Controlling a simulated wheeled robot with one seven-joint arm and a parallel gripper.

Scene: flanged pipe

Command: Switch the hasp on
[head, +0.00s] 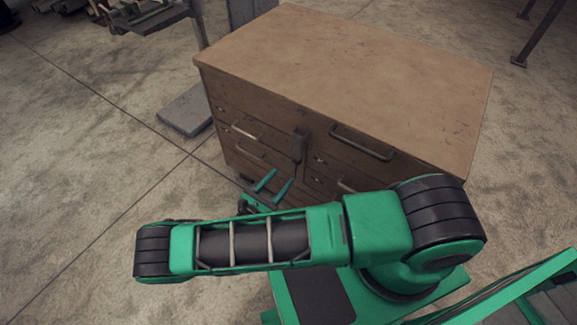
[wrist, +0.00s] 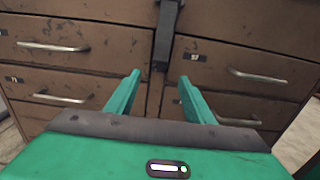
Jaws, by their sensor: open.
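The hasp (head: 299,146) is a dark vertical bar on the front of the brown drawer cabinet (head: 340,45), between its two drawer columns. In the wrist view the hasp (wrist: 166,36) hangs down from the top edge of the picture, and its lower end lies between and just beyond my fingertips. Its upper part is cut off there. My gripper (head: 276,184) has green fingers, open and empty, in front of the cabinet and below the hasp. In the wrist view my gripper (wrist: 160,77) points at the cabinet front. The fingers appear apart from the hasp.
Drawers with metal handles flank the hasp, such as the left handle (wrist: 52,47) and the right handle (wrist: 257,76). A grey stand with a flat base (head: 187,110) is left of the cabinet. The floor (head: 75,140) at the left is clear.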

